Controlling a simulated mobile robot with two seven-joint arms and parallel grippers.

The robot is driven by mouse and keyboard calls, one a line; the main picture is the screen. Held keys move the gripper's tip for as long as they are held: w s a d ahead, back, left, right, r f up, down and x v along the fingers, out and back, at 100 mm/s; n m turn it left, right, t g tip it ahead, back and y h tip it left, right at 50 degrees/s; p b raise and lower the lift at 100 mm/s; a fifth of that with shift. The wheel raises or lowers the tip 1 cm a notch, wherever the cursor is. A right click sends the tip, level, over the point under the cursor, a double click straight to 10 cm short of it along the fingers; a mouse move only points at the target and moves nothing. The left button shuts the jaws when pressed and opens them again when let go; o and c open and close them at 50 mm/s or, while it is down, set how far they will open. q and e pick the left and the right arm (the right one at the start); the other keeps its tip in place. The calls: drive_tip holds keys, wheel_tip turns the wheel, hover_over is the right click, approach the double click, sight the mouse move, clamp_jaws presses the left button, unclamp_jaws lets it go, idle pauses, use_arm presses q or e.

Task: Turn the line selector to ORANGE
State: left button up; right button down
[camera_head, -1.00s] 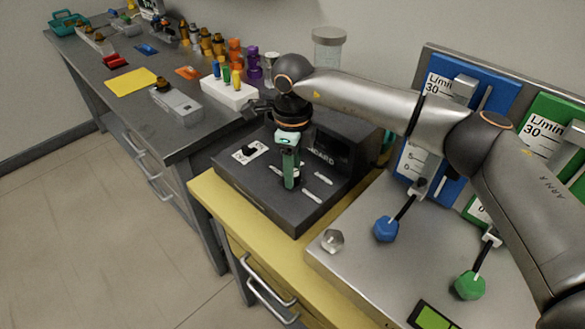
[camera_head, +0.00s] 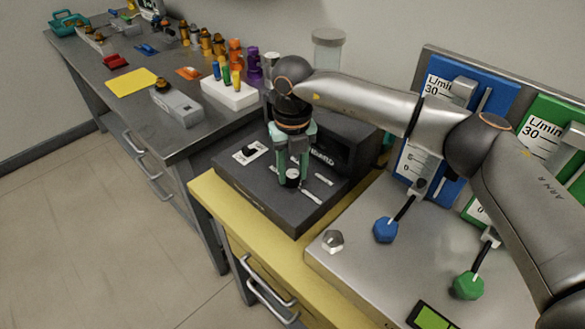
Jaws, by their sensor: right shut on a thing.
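The line selector is a small round dark knob with a pale top (camera_head: 292,174) on the black box (camera_head: 283,212), in the middle of the head view. Pale marks lie on the panel around it; their labels are too small to read. My right gripper (camera_head: 292,178) points down over the box, with its green fingers on either side of the knob, shut on it. The knob's pointer direction cannot be made out. My left gripper is not in view.
A small black switch on a white plate (camera_head: 257,155) sits left of the knob. The metal panel (camera_head: 330,273) on the right carries a blue knob (camera_head: 386,230) and a green knob (camera_head: 467,286). A white rack (camera_head: 230,97) with colored vials stands behind on the dark bench.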

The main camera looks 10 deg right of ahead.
sight(292, 173)
drive_tip(key=shift+m, duration=1.7)
drive_tip(key=shift+c, duration=2.2)
unclamp_jaws()
drive_tip(key=shift+r, duration=0.15)
wheel_tip(292, 173, up, 12)
drive_tip(key=shift+r, duration=0.15)
